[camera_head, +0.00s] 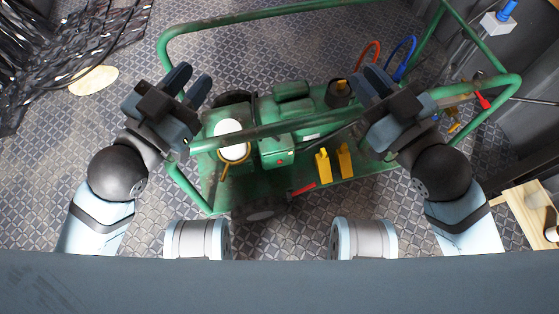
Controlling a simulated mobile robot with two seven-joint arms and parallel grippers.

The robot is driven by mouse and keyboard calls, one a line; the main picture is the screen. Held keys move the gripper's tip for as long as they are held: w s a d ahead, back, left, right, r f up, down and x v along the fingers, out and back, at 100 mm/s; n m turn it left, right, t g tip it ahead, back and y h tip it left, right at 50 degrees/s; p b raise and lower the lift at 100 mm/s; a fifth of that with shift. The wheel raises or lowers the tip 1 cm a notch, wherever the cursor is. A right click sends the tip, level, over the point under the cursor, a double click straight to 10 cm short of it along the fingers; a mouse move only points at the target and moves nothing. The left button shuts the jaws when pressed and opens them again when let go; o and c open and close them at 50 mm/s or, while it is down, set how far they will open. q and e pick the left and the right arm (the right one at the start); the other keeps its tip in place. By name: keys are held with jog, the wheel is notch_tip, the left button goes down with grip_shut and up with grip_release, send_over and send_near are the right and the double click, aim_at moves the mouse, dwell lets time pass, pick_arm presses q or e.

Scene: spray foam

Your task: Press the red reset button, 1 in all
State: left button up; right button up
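A small red button (281,161) shows on the front of a green box (276,152) in the middle of the green machine. My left gripper (192,84) is open and empty, up and to the left of the button, near the machine's left frame corner. My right gripper (381,82) looks open and empty, to the right of the button and over the machine's right part. Neither gripper touches the button, and nothing covers it.
A green tube frame (290,130) runs in front of and around the machine. Two yellow levers (323,164), a white round gauge (232,140), and red and blue hoses (404,58) sit on it. A wooden piece (522,213) lies at the right. Dark sheeting (80,45) lies far left.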

grip_shut()
dwell(0.8)
jog(key=shift+f, duration=0.15)
dwell(0.5)
